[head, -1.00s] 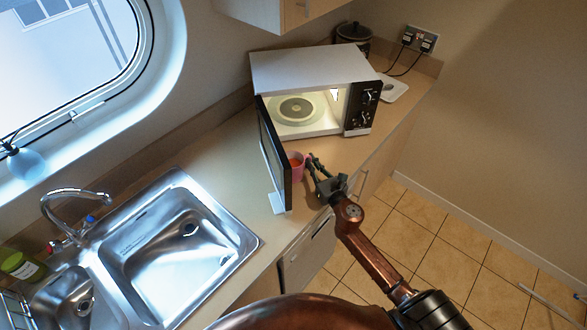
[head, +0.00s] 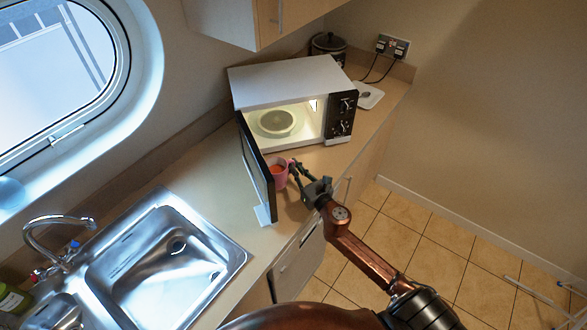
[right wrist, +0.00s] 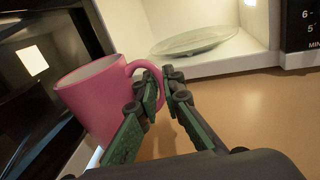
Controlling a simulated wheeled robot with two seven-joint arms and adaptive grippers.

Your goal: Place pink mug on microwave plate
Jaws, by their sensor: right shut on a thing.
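The pink mug (head: 279,174) stands upright in front of the open microwave (head: 290,92), close beside the inner side of its door. In the right wrist view the pink mug (right wrist: 95,98) has its handle toward my gripper. My right gripper (head: 296,168) is shut on the mug's handle; its green fingers (right wrist: 160,92) show there in the right wrist view. The round microwave plate (head: 275,122) lies inside the lit microwave, behind the mug; the plate (right wrist: 195,40) also shows in the right wrist view. My left gripper is not in view.
The microwave door (head: 256,168) stands open to the left of the mug. A steel sink (head: 165,265) lies further left on the counter. A dark pot (head: 328,45) and a white spoon rest (head: 368,96) are behind and right of the microwave.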

